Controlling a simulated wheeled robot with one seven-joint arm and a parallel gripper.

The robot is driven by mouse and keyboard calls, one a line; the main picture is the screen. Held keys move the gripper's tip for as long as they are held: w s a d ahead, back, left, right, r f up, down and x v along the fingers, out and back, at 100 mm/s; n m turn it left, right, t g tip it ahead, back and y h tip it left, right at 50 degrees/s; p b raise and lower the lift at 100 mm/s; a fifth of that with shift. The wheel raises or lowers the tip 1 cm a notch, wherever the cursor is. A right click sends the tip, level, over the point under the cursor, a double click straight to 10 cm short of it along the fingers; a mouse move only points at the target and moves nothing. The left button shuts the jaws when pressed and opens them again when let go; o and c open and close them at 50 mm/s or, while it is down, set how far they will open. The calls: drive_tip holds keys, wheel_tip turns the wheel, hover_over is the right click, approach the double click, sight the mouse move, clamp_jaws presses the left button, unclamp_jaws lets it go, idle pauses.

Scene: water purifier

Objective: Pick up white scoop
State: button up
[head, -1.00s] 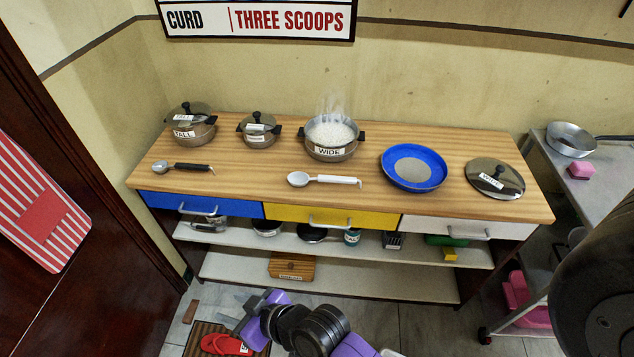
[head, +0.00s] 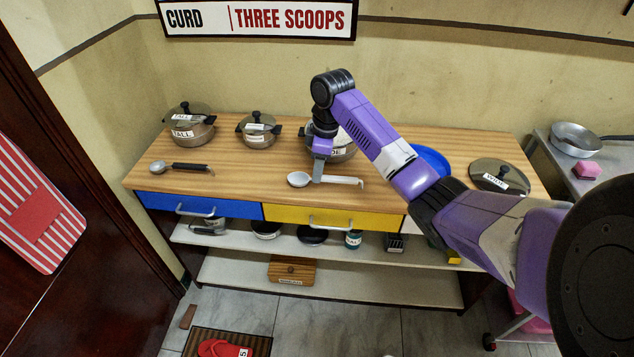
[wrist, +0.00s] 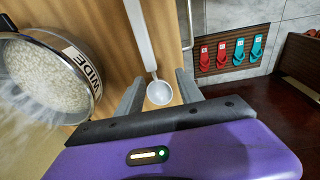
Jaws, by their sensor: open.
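The white scoop (head: 345,180) lies on the wooden counter (head: 240,178) near its front edge, bowl to the left and handle to the right. My gripper (head: 318,172) points down just above the scoop, near where bowl and handle meet. In the wrist view the open fingers (wrist: 159,77) stand on either side of the scoop, with its bowl (wrist: 159,93) between them and its white handle (wrist: 140,35) running away toward the top. The exact height of the fingertips above the counter cannot be told.
The WIDE pot (wrist: 50,75) with white contents stands beside my gripper, partly hidden by my arm in the head view. A black-handled scoop (head: 190,166), two lidded pots, a blue plate (head: 433,158) and a WIDE lid (head: 498,176) are also on the counter.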

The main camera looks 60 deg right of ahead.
sight(341, 178)
drive_tip(key=shift+g, duration=0.8)
drive_tip(key=s+d, duration=0.1)
drive_tip(key=s+d+r, duration=0.1)
drive_tip(key=s+d, duration=0.1)
drive_tip(key=s+d+r, duration=0.1)
drive_tip(key=shift+s+d, duration=0.2)
drive_tip(key=shift+s, duration=0.05)
drive_tip(key=f, duration=0.4)
drive_tip(key=s+f+p, duration=0.1)
drive_tip(key=f, duration=0.1)
drive_tip(key=shift+a+f, duration=0.2)
drive_tip(key=shift+a, duration=0.05)
drive_tip(key=shift+f, duration=0.45)
clamp_jaws()
